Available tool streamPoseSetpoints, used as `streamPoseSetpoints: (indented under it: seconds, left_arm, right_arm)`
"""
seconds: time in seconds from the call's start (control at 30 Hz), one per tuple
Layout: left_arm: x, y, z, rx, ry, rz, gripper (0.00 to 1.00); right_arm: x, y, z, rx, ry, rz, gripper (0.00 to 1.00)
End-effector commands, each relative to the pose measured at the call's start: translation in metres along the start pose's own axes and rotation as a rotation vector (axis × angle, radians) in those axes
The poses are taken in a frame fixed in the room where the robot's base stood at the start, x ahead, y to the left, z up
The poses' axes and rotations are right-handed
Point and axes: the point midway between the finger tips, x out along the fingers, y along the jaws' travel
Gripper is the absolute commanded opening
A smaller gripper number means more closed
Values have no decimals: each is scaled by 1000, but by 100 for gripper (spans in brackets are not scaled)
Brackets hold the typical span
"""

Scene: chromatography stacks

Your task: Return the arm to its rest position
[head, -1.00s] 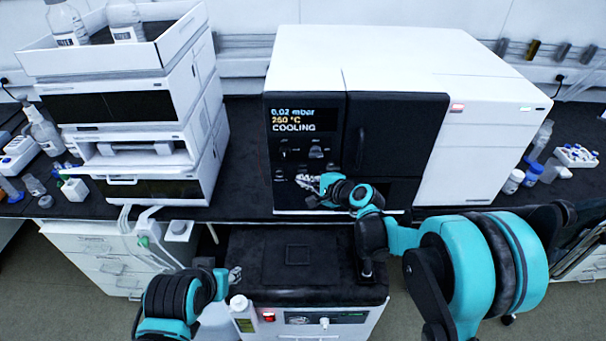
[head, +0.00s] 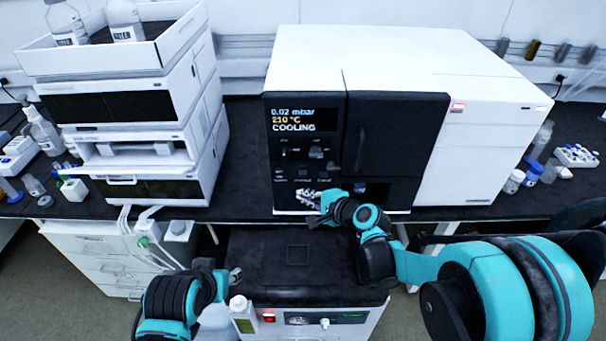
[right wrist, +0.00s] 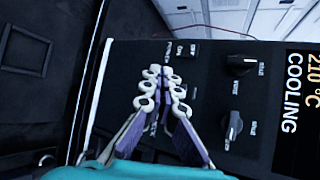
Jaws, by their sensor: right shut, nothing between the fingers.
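My right gripper (head: 308,198) is in front of the lower left of the instrument's black front panel (head: 330,108), below its knobs. In the right wrist view its fingers (right wrist: 160,90) are close together with nothing between them, near the panel's switches and knobs. I cannot tell whether they touch the panel. The display (head: 293,120) reads 0.02 mbar, 210 °C, COOLING.
A white stack of modules (head: 150,110) with bottles on top stands on the left. A black-topped cabinet (head: 265,265) is below the bench's front edge, with a white bottle (head: 243,316) at its front left. Small vials (head: 532,173) stand at the right.

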Motion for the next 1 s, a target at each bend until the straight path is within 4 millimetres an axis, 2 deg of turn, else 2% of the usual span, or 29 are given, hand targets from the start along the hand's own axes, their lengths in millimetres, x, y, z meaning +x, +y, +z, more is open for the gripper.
streamPoseSetpoints:
  seconds: [0.23, 0.37, 0.47, 0.63, 0.9, 1.0]
  left_arm:
    - [0, 0, 0, 0, 0, 0, 40]
    - [0, 0, 0, 0, 0, 0, 40]
    - [0, 0, 0, 0, 0, 0, 40]
    - [0, 0, 0, 0, 0, 0, 40]
    - [0, 0, 0, 0, 0, 0, 40]
    - [0, 0, 0, 0, 0, 0, 40]
  right_arm:
    - [-1, 0, 0, -4, 1, 1, 0]
    - [-14, 0, 2, -76, 20, 28, 0]
    - [-41, 3, 4, -214, 54, 84, 0]
    - [-103, 21, 8, -539, 118, 235, 0]
    - [-207, 72, 2, -1028, 170, 526, 0]
    - [-238, 91, -2, -1170, 171, 628, 0]
